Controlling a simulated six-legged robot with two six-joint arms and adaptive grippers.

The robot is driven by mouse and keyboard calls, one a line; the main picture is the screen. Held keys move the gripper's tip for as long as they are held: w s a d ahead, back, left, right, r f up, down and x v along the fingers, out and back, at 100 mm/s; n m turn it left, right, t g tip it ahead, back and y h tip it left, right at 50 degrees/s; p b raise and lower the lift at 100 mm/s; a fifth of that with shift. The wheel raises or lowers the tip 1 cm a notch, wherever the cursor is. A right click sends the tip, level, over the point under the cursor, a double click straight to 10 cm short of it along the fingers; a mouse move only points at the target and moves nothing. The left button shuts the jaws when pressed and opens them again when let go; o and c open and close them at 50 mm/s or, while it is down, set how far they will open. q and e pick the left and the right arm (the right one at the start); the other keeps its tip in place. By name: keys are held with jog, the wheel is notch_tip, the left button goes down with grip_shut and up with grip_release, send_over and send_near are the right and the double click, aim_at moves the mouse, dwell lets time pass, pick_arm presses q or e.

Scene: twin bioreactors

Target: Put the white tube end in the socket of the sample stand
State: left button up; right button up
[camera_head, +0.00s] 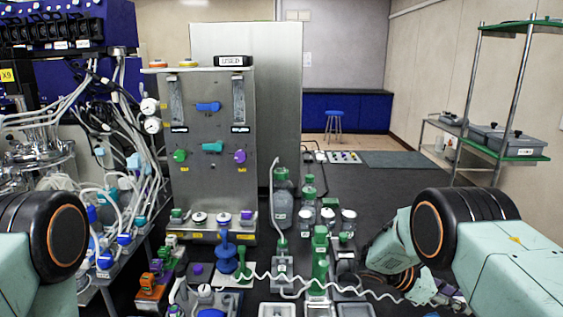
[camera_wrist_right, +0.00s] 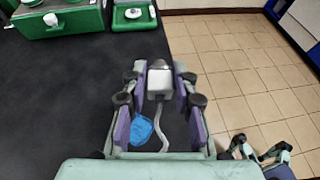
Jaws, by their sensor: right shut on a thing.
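My right gripper (camera_wrist_right: 160,78) is shut on the white tube end (camera_wrist_right: 159,82), a pale block with a grey tip between the purple finger pads. Its pale tube (camera_wrist_right: 162,132) trails back towards my wrist. In the head view a coiled white tube (camera_head: 330,284) runs across the bench towards my right arm, where the gripper is mostly hidden. A grey block (camera_head: 283,268) with a label stands at bench centre, but I cannot tell whether it is the sample stand; no socket is clear. My left arm shows at the left edge, its gripper out of view.
A grey bottle (camera_head: 282,208) and several green-capped items crowd the bench centre. A blue plunger-like part (camera_head: 227,253) stands left of them. Green holders (camera_wrist_right: 62,22) with white discs are at the top left of the wrist view. The dark surface (camera_wrist_right: 60,100) below them is clear.

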jog(key=s+a+f+m+g+y+b, duration=0.2)
jog(key=s+a+f+m+g+y, duration=0.6)
jog(key=s+a+m, duration=0.25)
jog(key=a+r+m+t+y+b, duration=0.2)
jog(key=a+m+t+y+b, duration=1)
jog(key=m, duration=1.7)
jog(key=a+t+y, duration=0.4)
jog(key=t, duration=0.3)
jog(key=shift+w+a+r+t, duration=0.15)
jog(key=shift+r+t, duration=0.05)
jog(key=shift+t, duration=0.2)
